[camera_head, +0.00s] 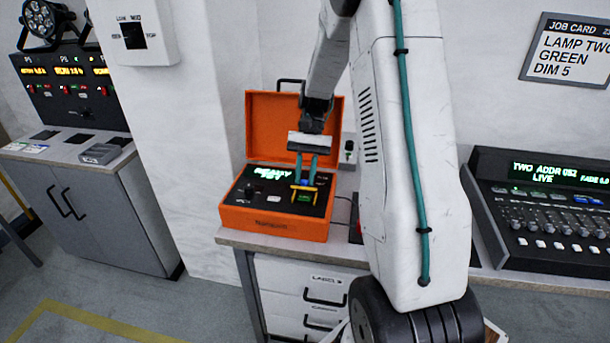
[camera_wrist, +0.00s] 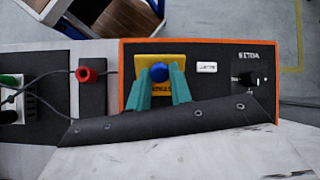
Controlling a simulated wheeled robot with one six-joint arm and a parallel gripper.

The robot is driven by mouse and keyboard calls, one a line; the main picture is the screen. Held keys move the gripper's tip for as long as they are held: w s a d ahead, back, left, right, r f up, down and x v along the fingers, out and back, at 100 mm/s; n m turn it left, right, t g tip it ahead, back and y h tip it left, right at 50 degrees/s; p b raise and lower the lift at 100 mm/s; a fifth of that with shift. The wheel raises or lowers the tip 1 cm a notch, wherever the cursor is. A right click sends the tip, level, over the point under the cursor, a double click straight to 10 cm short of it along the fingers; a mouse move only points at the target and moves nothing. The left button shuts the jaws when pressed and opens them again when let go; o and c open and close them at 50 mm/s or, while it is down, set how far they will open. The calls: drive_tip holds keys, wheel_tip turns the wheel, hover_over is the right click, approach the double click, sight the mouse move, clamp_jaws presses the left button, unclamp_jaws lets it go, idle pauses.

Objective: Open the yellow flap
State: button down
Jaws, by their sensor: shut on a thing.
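The yellow flap (camera_wrist: 144,61) is on the black panel of the orange case, near its front edge in the wrist view. A round blue knob (camera_wrist: 158,72) is at the flap. In the head view the flap (camera_head: 297,187) is partly hidden by my fingers, with a small green area (camera_head: 304,198) just in front of it. My gripper (camera_wrist: 161,88) reaches down from above, its two teal fingers shut on the blue knob. I cannot tell how far the flap is tilted.
The orange case's raised lid (camera_head: 268,118) stands behind my gripper. A black knob (camera_head: 249,191) is left of the flap. A lighting console (camera_head: 545,215) is at right.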

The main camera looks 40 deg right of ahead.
drive_tip(key=c, duration=1.3)
unclamp_jaws()
drive_tip(key=shift+o, duration=0.2)
drive_tip(key=v, duration=0.7)
drive_tip(key=shift+w+d+r, duration=0.2)
drive_tip(key=shift+r, duration=0.1)
drive_tip(key=shift+c, duration=0.5)
